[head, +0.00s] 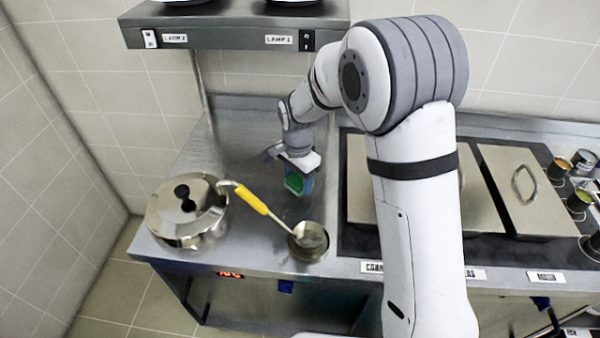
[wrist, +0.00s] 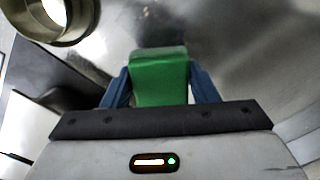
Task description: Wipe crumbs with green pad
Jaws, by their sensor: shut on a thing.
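My gripper (head: 298,182) is over the steel counter (head: 235,150), to the right of the stockpot. It is shut on the green pad (head: 293,181), which is block-shaped. In the wrist view the green pad (wrist: 160,76) sits between the two blue fingers of my gripper (wrist: 160,88). Small dark specks that look like crumbs (wrist: 148,12) show on the steel just beyond the pad. The pad's underside is hidden, so I cannot tell whether it touches the counter.
A lidded stockpot (head: 187,212) stands at the counter's left. Steel lids (head: 522,190) and small jars (head: 580,200) are at right. A lamp shelf (head: 235,27) hangs above the back.

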